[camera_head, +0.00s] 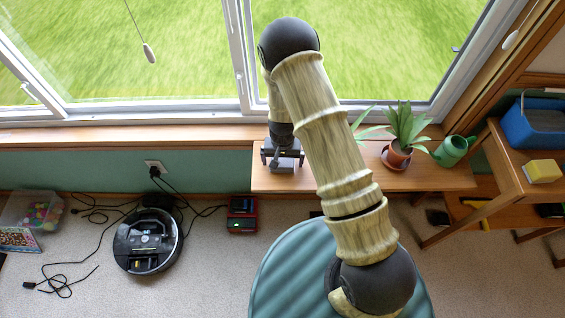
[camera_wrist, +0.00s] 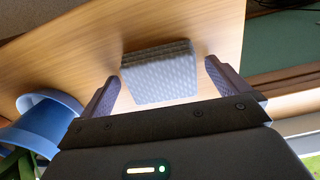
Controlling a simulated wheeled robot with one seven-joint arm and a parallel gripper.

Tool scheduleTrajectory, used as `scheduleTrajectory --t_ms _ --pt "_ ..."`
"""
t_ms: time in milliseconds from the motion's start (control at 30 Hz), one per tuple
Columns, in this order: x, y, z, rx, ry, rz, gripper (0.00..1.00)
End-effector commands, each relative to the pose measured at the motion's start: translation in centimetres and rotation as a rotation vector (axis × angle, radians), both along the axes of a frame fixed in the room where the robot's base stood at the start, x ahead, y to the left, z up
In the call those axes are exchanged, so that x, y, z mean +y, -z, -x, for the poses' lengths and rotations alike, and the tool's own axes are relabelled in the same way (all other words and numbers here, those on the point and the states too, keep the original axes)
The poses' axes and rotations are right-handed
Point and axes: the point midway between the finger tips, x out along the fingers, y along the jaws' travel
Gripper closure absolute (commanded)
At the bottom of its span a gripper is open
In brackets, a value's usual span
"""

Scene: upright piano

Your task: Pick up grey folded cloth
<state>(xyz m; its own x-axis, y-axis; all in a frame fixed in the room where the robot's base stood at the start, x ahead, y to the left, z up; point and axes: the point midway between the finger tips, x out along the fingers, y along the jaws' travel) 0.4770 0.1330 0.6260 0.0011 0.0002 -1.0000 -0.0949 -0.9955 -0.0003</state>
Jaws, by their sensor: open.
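The grey folded cloth (camera_wrist: 158,75) lies on a wooden surface in the wrist view, ahead of my gripper (camera_wrist: 160,85). Its near part sits between the two open fingers, with a small gap at each side. In the head view my gripper (camera_head: 282,158) is over the left end of the wooden shelf (camera_head: 345,179) below the window. A small grey patch, the cloth (camera_head: 283,167), shows under the gripper there, mostly hidden by it.
A potted plant (camera_head: 397,155) and a green watering can (camera_head: 452,151) stand on the shelf to the right. A blue object (camera_wrist: 48,107) is at left in the wrist view. A robot vacuum (camera_head: 147,241) and cables lie on the floor. The window is behind the shelf.

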Motion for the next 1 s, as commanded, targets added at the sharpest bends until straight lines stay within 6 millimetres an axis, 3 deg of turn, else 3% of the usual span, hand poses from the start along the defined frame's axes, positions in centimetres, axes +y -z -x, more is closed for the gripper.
scheduleTrajectory --t_ms 333,567,833,1000 --pt "0.1 0.0 0.0 0.001 -0.001 0.0 0.02" --pt "0.0 0.0 0.0 0.001 0.0 0.0 0.46" --pt "0.0 -0.1 0.0 0.0 0.001 0.0 0.46" --pt "0.0 -1.5 -0.1 -0.001 0.0 -0.001 0.46"
